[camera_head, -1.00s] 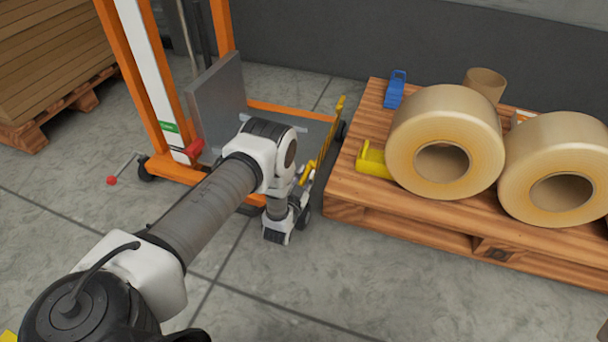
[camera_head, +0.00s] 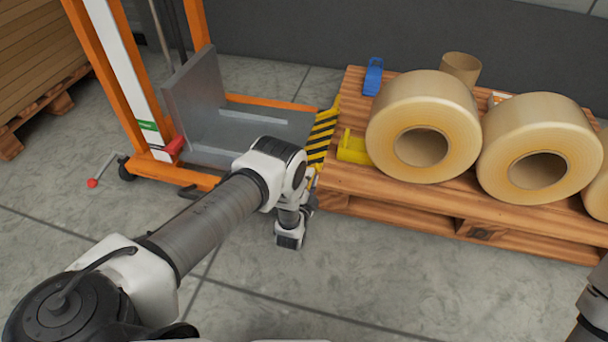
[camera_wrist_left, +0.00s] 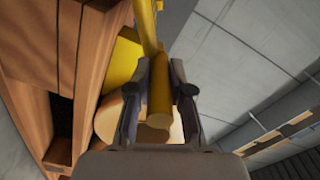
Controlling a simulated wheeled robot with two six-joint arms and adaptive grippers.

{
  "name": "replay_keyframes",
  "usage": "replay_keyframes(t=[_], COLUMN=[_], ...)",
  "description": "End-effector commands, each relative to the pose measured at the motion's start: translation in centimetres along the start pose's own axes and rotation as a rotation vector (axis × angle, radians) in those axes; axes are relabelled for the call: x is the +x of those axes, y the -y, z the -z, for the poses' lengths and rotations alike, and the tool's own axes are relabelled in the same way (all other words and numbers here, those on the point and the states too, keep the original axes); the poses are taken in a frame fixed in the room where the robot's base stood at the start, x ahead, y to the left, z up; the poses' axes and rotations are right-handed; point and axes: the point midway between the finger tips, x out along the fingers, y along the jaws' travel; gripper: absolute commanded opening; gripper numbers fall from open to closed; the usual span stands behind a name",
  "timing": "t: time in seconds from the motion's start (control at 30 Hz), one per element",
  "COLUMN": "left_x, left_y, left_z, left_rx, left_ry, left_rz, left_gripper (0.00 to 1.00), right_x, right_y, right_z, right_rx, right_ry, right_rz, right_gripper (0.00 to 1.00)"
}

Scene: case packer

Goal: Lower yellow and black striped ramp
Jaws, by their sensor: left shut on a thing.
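The yellow and black striped ramp (camera_head: 322,136) is at the right edge of the orange lift's grey platform (camera_head: 235,133). Its striped face shows, and it leans out to the pallet's left edge; whether it touches the pallet I cannot tell. My left gripper (camera_head: 312,188) is at the near end of the ramp, partly hidden behind its own wrist. In the left wrist view my left gripper (camera_wrist_left: 159,100) is shut on a yellow bar of the ramp (camera_wrist_left: 160,85), which lies between the two fingers. My right gripper is not in view.
A wooden pallet (camera_head: 400,222) on the right bears large tape rolls (camera_head: 424,95), a yellow holder (camera_head: 352,150) and a blue one (camera_head: 373,76). The orange lift frame (camera_head: 108,75) stands left. The floor in front is clear.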

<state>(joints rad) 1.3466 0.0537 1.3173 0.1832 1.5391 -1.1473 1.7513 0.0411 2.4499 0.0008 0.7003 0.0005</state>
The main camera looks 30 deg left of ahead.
Motion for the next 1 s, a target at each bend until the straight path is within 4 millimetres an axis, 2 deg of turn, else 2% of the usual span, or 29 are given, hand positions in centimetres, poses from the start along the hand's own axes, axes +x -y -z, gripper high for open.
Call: replay_keyframes(t=[0.3, 0.57, 1.0], left_x=[0.0, 0.0, 0.0], left_y=[-3.1, -4.8, -5.9], left_z=[0.3, 0.2, -0.1], left_rx=[0.293, 0.489, 0.491], left_ry=[0.0, 0.001, 0.002], left_rz=[0.001, 0.0, 0.0], left_gripper=[0.0, 0.0, 0.0], right_x=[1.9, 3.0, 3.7], right_y=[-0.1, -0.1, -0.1], right_z=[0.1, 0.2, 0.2], right_rx=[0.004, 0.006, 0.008], right_ry=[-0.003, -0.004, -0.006], right_rz=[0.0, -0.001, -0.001], right_gripper=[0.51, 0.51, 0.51])
